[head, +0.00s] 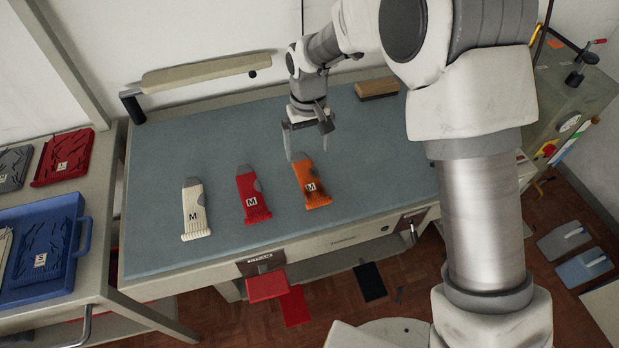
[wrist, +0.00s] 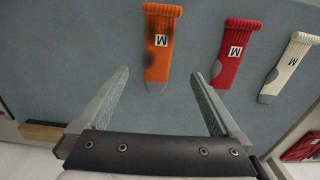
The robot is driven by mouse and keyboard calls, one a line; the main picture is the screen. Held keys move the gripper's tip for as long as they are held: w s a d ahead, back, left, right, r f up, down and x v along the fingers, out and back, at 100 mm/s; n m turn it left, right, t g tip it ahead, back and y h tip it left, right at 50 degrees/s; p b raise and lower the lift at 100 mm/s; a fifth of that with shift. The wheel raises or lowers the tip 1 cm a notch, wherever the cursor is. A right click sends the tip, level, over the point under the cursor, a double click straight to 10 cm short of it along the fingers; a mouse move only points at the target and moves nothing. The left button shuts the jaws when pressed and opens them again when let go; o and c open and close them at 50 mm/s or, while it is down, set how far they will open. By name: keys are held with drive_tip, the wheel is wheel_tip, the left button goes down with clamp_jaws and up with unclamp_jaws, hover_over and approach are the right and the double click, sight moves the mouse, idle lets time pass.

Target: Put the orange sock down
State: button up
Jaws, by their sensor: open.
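The orange sock (head: 312,188) lies flat on the blue-grey table top (head: 240,130), at the right end of a row of three socks. It has a white M label, dark stains and a grey toe. My gripper (head: 302,157) is open and empty, just behind the sock's toe end. In the wrist view the orange sock (wrist: 158,50) lies beyond the open fingers (wrist: 156,88), apart from them, its toe pointing toward the gap. How high the fingertips are above the table is hard to tell.
A red sock (head: 252,195) and a cream sock (head: 195,210) lie to the left. A side table at left holds a blue tray (head: 80,215) and a red tray (head: 90,150).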

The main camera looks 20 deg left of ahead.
hover_over(309, 181)
wheel_tip(309, 181, down, 6)
drive_tip(key=shift+s+f+p, duration=0.1)
drive_tip(key=shift+p, duration=0.2)
drive_tip(key=shift+w+f+p, duration=0.2)
drive_tip(key=shift+f+p, duration=0.4)
drive_tip(key=shift+f, duration=1.95)
drive_tip(key=c, duration=1.2)
drive_tip(key=shift+r, duration=0.1)
